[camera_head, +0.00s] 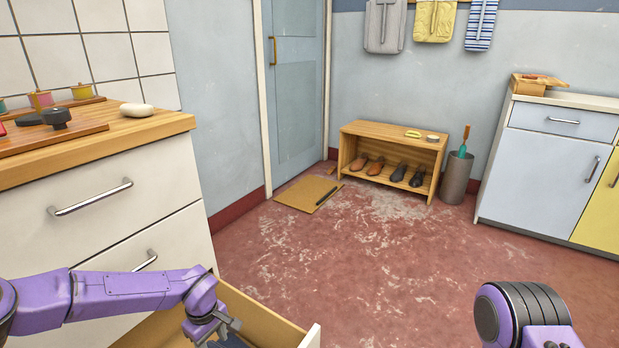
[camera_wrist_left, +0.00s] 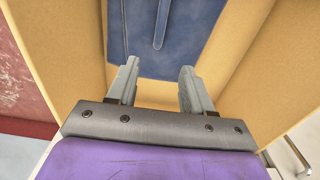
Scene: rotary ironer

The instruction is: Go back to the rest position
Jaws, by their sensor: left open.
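My left gripper (camera_head: 215,330) is at the lower left of the head view, over an open drawer (camera_head: 262,318) of the white cabinet (camera_head: 110,205). In the left wrist view, its two fingers (camera_wrist_left: 158,85) stand apart with nothing between them. A folded dark blue cloth (camera_wrist_left: 190,35) lies in the drawer beyond the fingertips, and its edge shows in the head view. My right arm shows at the lower right of the head view; its fingers are not visible there.
The wooden counter (camera_head: 95,138) with a white oval object (camera_head: 137,110) is above the drawer. A shoe bench (camera_head: 395,135), a grey bin (camera_head: 457,178), a mat (camera_head: 308,193) and a white and yellow cabinet (camera_head: 545,165) stand farther back. The red floor (camera_head: 370,265) between is clear.

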